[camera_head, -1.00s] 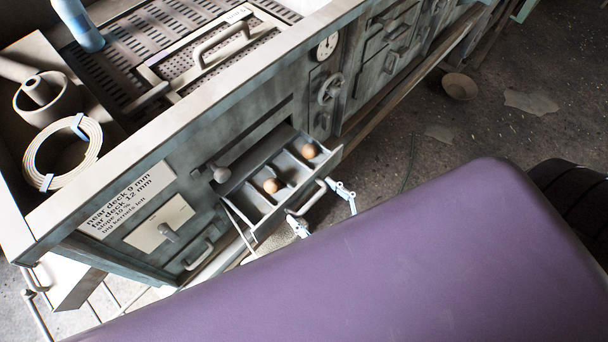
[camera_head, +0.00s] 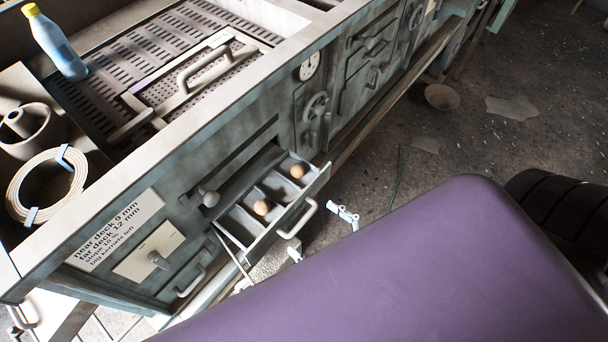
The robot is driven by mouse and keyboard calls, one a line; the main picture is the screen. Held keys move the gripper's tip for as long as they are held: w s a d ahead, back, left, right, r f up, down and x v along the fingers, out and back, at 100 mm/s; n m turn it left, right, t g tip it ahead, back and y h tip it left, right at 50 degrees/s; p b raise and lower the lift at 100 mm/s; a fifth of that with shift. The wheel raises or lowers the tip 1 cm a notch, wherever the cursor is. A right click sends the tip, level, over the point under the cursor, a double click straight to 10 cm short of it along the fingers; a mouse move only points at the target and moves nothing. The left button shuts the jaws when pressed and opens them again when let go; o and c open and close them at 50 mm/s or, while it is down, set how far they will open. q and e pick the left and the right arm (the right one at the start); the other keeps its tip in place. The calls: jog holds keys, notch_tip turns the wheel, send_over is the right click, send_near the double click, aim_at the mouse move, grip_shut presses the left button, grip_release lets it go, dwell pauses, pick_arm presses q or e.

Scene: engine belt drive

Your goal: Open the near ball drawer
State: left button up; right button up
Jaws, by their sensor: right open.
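The near ball drawer (camera_head: 238,226) stands pulled out from the front of the machine cabinet. It has several compartments. Two brownish balls lie in it, one towards the right end (camera_head: 297,171) and one near the middle (camera_head: 261,207). Its bar handle (camera_head: 298,220) is on the drawer front. My right gripper (camera_head: 315,230) is open just outside the handle. One light finger shows to the right of the handle and the other below it, partly hidden by my purple body. Neither finger appears to touch the handle. My left gripper is not in view.
A round knob (camera_head: 208,197) sits by the drawer's left side. A lower handle (camera_head: 190,283), a handwheel (camera_head: 315,105) and a label plate (camera_head: 115,230) are on the cabinet front. A blue bottle (camera_head: 56,45) and a coiled ring (camera_head: 46,186) are on top. Floor at the right is mostly clear.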

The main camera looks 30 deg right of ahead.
jog(key=v, duration=0.9)
jog(key=shift+s, duration=0.2)
jog(key=shift+d, duration=0.1)
